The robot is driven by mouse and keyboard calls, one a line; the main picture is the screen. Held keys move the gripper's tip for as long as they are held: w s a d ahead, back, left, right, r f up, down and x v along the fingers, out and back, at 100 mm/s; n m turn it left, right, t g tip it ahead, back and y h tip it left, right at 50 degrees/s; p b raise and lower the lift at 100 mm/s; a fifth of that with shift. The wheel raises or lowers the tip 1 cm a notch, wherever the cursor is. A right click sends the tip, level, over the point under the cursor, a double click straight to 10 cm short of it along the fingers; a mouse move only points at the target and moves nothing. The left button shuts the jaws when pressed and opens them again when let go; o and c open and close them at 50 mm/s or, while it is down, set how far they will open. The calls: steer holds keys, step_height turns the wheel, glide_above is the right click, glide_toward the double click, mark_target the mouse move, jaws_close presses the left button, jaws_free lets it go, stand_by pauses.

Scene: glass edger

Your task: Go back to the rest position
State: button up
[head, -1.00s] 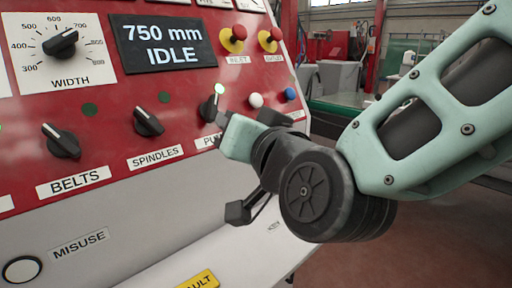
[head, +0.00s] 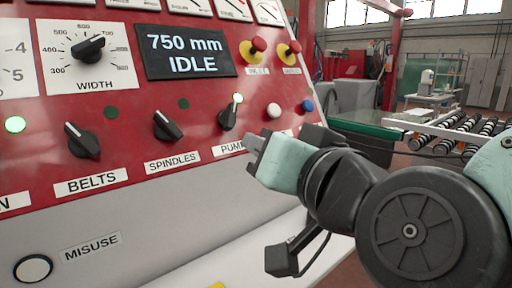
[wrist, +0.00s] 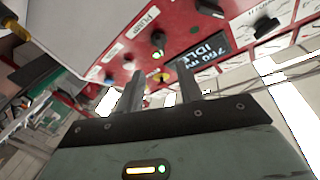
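My gripper (head: 258,148) is in front of the red control panel (head: 210,60), just to the right of and below the black PUMP knob (head: 228,118). It looks clear of the knob. In the wrist view my gripper (wrist: 160,90) has two dark fingers apart with nothing between them. The PUMP knob also shows there (wrist: 157,40), beyond the fingers. The display (head: 187,52) reads 750 mm IDLE.
The SPINDLES knob (head: 168,126) and BELTS knob (head: 82,140) are to the left. A white button (head: 273,110) and a blue button (head: 307,105) are close above my gripper. A roller conveyor (head: 455,135) stands at the right. Open floor shows behind the arm.

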steer(key=s+a+f+n+g, duration=0.1)
steer(key=s+f+n+g, duration=0.2)
steer(key=f+g, duration=0.35)
steer(key=s+f+n+g, duration=0.3)
steer(key=f+g, duration=0.1)
steer(key=f, duration=0.5)
steer(key=s+d+f+n+g+h, duration=0.2)
steer(key=s+d+f+g+h, duration=0.3)
steer(key=d, duration=0.5)
steer(key=shift+s+f+n+g, duration=0.45)
steer(key=shift+s+f, duration=0.35)
steer(key=shift+s, duration=0.2)
steer(key=shift+a, duration=0.1)
